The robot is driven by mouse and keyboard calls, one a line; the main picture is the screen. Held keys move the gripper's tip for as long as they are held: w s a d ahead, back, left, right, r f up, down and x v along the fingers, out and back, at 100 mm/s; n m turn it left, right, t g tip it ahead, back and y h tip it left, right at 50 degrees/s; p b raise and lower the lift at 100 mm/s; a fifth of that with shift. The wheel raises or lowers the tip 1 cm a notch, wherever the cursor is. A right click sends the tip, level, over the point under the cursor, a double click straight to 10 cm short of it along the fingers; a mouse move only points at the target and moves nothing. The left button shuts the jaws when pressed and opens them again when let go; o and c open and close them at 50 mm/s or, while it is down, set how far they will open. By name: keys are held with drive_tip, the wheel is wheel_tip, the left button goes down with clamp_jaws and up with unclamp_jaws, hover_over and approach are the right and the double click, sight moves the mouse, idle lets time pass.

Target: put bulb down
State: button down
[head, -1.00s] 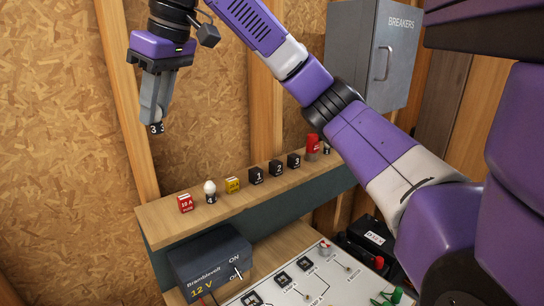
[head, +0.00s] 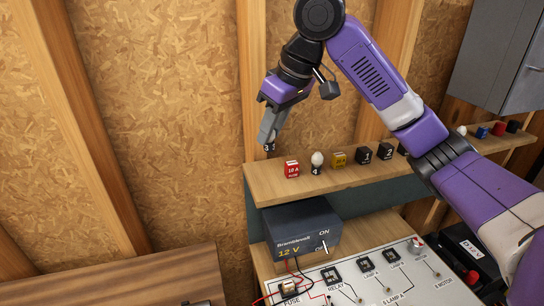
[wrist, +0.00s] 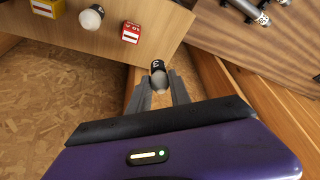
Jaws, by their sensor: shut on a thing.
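My gripper (head: 270,136) is shut on a small bulb with a black base marked 3 (head: 269,148). In the wrist view the bulb (wrist: 159,78) sits between the fingertips, its pale glass toward the gripper and its dark numbered base outward. The gripper holds it near the left end of the wooden shelf (head: 265,185), seemingly clear of it. A second bulb, white with a black base marked 4 (head: 317,160), stands upright on the shelf. It also shows in the wrist view (wrist: 91,17).
A red 10 A fuse (head: 292,170) stands left of bulb 4. A yellow fuse (head: 339,160) and black numbered blocks (head: 364,155) stand to its right. Below are the 12 V supply (head: 300,228) and the circuit board (head: 400,275). A brown wooden surface (head: 120,285) lies at lower left.

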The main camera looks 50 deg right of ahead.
drive_tip(key=shift+f+p, duration=0.35)
drive_tip(key=shift+f, duration=3.25)
drive_tip(key=shift+f, duration=0.2)
drive_tip(key=c, duration=1.2)
unclamp_jaws()
drive_tip(key=shift+r, duration=0.1)
drive_tip(key=b+v, duration=0.1)
drive_tip(key=v, duration=1.1)
drive_tip(key=shift+s+r+b, duration=0.1)
drive_tip(key=shift+b, duration=0.2)
